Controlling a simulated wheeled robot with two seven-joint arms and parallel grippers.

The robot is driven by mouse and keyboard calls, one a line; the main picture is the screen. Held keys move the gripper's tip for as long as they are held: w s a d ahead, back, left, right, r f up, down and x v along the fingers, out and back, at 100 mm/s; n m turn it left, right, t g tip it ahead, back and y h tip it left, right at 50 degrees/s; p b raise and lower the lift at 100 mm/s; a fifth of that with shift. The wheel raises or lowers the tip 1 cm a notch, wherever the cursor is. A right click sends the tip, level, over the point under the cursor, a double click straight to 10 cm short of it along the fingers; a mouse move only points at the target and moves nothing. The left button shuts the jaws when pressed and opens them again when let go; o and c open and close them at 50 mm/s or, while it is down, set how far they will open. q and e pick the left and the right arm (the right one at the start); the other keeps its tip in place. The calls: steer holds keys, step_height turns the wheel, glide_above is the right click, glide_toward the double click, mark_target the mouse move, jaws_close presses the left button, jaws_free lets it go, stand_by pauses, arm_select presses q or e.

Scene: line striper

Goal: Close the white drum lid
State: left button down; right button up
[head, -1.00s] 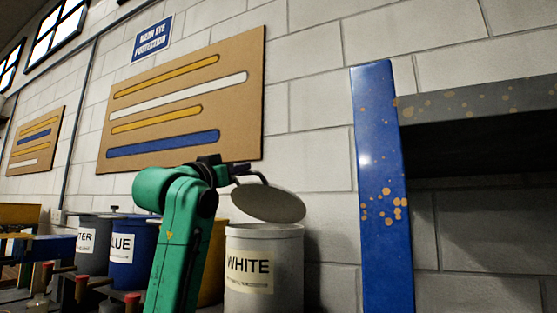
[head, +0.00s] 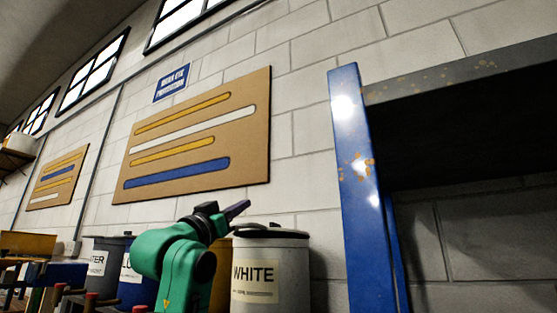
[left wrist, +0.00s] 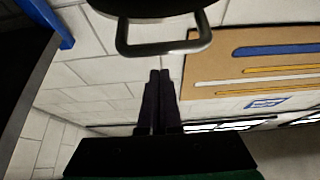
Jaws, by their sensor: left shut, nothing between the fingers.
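The white drum (head: 272,283) stands against the wall, its front label reading WHITE. Its dark-rimmed lid (head: 285,234) lies level across the top of the drum and looks shut. My left gripper (head: 240,208) is above and left of the lid, fingers together, empty, pointing up and right. In the left wrist view the shut fingers (left wrist: 160,78) show in the middle, and a dark lid with a bar handle (left wrist: 165,45) is at the top edge, apart from the fingertips. My right gripper is not in view.
A blue drum (head: 131,285) and a grey drum (head: 98,262) stand to the left, with a yellow drum partly hidden behind my arm. A blue post (head: 352,180) with a dark shelf rises to the right.

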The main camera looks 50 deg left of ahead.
arm_select(q)
steer(key=shift+d, duration=0.15)
step_height(320, 180, up, 20)
steer(key=p, duration=1.1)
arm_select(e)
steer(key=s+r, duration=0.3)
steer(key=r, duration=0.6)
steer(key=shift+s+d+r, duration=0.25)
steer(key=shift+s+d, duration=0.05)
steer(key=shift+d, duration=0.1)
